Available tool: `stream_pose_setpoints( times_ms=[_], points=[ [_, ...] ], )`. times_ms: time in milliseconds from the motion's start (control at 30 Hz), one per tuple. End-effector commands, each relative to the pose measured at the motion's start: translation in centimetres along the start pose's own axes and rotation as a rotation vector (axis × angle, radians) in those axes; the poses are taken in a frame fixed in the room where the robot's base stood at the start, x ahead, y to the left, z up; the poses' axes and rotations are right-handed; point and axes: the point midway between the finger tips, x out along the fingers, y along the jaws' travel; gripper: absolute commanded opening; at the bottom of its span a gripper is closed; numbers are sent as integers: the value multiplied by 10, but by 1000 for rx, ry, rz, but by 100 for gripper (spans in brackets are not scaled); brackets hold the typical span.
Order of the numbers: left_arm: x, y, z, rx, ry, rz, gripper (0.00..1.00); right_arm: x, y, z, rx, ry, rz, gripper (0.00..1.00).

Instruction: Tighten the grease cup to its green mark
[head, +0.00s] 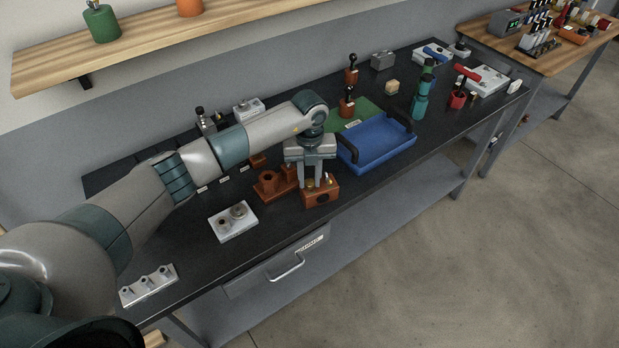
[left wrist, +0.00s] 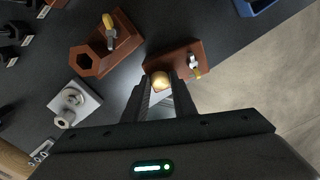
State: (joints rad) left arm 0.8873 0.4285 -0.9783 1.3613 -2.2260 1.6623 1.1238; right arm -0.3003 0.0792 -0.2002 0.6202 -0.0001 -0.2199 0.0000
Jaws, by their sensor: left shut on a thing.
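My left gripper (head: 319,181) points down over a reddish-brown block (head: 320,196) near the front edge of the dark bench. In the left wrist view its fingers (left wrist: 161,82) are shut on a round brass cap (left wrist: 160,79), which looks like the grease cup. The cap sits at the edge of the same block (left wrist: 187,60). A small grey fitting with a yellow tip (left wrist: 194,66) stands on that block to the right of the cap. I cannot make out a green mark on the cup. My right gripper is in neither view.
A second brown block (left wrist: 90,61) with a hexagonal hole and a yellow-tipped fitting stands close by. A white plate (head: 233,222) with metal fittings lies to the left. A blue tray (head: 377,142) is behind right. A drawer handle (head: 287,267) juts out below the bench.

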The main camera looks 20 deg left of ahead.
Motion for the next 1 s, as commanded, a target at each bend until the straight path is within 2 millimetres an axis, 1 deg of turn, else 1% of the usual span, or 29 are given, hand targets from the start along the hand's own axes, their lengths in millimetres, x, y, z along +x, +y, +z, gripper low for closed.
stream_pose_setpoints(
  times_ms=[167,367,800,900,1000],
  points=[
    [2,0,0,36,0,0,2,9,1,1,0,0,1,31],
    [4,0,1,130,-2,0,2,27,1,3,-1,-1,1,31],
    [6,0,1,472,-4,0,2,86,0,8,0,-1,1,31],
    [5,1,1,545,-3,0,2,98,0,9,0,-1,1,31],
    [3,0,1,593,-1,0,2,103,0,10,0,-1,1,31]
  ],
)
